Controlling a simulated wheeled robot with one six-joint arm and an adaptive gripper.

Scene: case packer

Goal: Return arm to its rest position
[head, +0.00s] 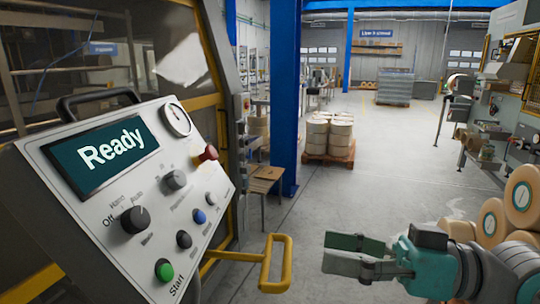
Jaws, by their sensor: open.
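My gripper (345,252) is at the lower right of the head view, pointing left. Its two grey-green fingers are apart with nothing between them. It hangs in front of the floor, to the right of the yellow handle (276,262) and apart from it. My arm runs off the right edge of the view. The control panel (150,215) stands at the left, clear of my gripper. Its screen (100,156) reads "Ready". It bears a green Start button (164,270), a blue button (199,216), black knobs, a red knob (207,154) and a gauge (176,119).
Several large rolls (491,220) are stacked at the right, close behind my arm. A pallet (330,154) of rolls stands farther back by a blue post (285,95). Machinery (505,85) lines the right side. The grey floor (390,150) in the middle is open.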

